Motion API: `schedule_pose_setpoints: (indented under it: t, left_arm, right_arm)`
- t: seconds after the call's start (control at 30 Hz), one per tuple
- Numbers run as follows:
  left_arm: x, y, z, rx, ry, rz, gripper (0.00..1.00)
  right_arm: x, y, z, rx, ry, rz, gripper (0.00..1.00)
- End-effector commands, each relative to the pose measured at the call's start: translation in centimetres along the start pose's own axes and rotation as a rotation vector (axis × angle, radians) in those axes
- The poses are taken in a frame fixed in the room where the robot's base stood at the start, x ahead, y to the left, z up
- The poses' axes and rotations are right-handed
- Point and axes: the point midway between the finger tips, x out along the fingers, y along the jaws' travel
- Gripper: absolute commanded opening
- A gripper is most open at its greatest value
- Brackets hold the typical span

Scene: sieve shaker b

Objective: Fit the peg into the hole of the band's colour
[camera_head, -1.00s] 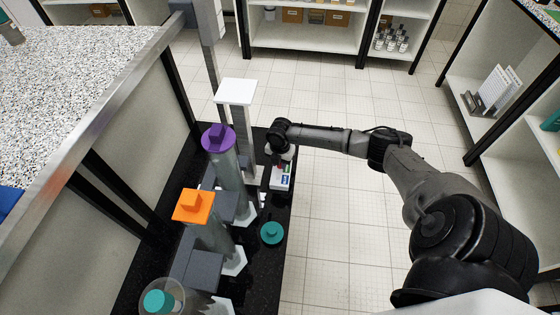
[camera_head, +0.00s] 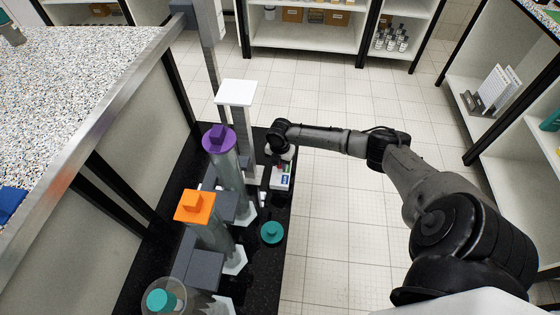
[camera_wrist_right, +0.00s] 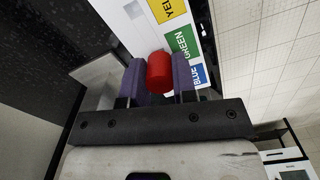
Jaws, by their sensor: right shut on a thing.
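In the right wrist view a red cylindrical peg (camera_wrist_right: 160,72) sits between the two purplish fingers of my right gripper (camera_wrist_right: 159,78), which is shut on it. I see no coloured band on the visible part of the peg. Beyond it is a white block (camera_wrist_right: 123,22) with a yellow, a green (camera_wrist_right: 184,43) and a blue (camera_wrist_right: 199,75) label. The peg covers part of the block, and I see no holes. In the head view my right gripper (camera_head: 271,161) is small, beside the labelled white block (camera_head: 281,180); the peg cannot be made out there. My left gripper is out of view.
A black bench top (camera_head: 262,270) carries several columns, with a purple cap (camera_head: 219,139), an orange cap (camera_head: 194,207) and a white plate (camera_head: 236,93) on top. A teal lid (camera_head: 272,233) lies near the bench edge. The tiled floor (camera_head: 335,230) right of the bench is clear.

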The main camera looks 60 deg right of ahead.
Motion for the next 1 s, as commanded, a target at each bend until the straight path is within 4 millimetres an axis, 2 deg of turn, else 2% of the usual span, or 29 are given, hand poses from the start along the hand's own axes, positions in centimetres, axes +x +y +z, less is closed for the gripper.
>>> schedule_pose_setpoints:
  t: [1.0]
  left_arm:
    - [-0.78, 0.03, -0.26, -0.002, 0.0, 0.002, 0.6]
  right_arm:
    - [-0.04, 0.03, -0.04, 0.0, 0.001, 0.001, 0.05]
